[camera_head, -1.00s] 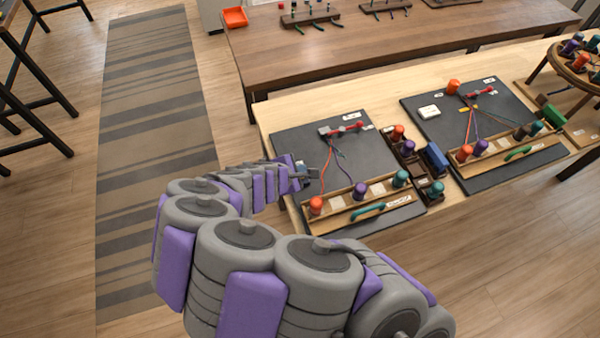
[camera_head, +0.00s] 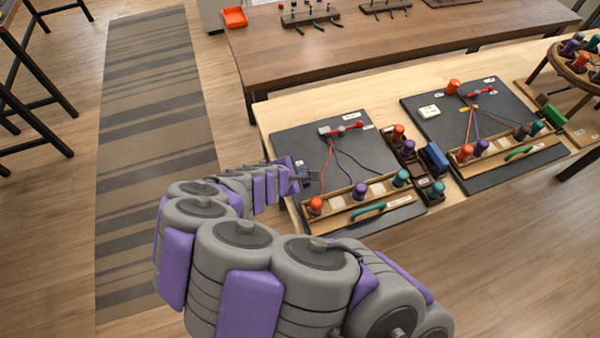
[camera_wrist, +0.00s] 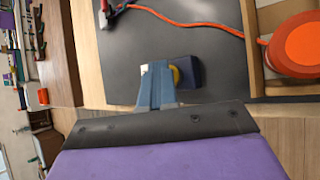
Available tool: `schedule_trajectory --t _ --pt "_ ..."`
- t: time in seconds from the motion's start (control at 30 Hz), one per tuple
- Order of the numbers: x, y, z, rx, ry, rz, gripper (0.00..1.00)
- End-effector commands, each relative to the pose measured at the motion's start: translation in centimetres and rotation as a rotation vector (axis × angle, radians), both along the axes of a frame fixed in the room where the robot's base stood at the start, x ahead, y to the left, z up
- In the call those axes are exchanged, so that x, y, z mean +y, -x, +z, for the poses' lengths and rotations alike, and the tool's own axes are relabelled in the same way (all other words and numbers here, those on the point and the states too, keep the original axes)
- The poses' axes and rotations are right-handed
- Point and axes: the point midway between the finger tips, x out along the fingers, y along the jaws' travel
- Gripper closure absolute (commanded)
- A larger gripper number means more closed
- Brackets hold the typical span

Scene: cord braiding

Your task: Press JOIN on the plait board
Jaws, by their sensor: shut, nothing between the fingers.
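The near plait board (camera_head: 290,145) is a dark panel on the pale table. Red, purple and green cords (camera_head: 352,158) fan from a red-handled clamp (camera_head: 340,130) toward orange, purple and teal bobbins in a wooden tray (camera_head: 360,207). My gripper (camera_head: 309,174) is shut and empty at the board's left edge. In the wrist view, its blue-grey fingertips (camera_wrist: 158,75) overlap the left side of a dark blue block with a yellow round part (camera_wrist: 187,72). Contact cannot be told. I cannot read a JOIN label. The orange bobbin (camera_wrist: 295,45) is right of the block.
A second dark board (camera_head: 425,120) with its own cords and bobbins lies to the right. A small rack of bobbins (camera_head: 412,160) stands between the boards.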

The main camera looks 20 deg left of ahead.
Motion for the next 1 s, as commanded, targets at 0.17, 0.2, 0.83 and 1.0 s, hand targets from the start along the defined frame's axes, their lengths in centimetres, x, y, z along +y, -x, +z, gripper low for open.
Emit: schedule_trajectory --t 0.17,0.2,0.83,1.0 --pt "0.0 0.0 0.0 0.001 0.0 -0.001 1.0" --pt "0.0 0.0 0.0 0.001 0.0 -0.001 1.0" --pt "0.0 0.0 1.9 0.0 0.0 0.0 1.0" --pt "0.0 0.0 1.9 0.0 0.0 0.0 1.0"
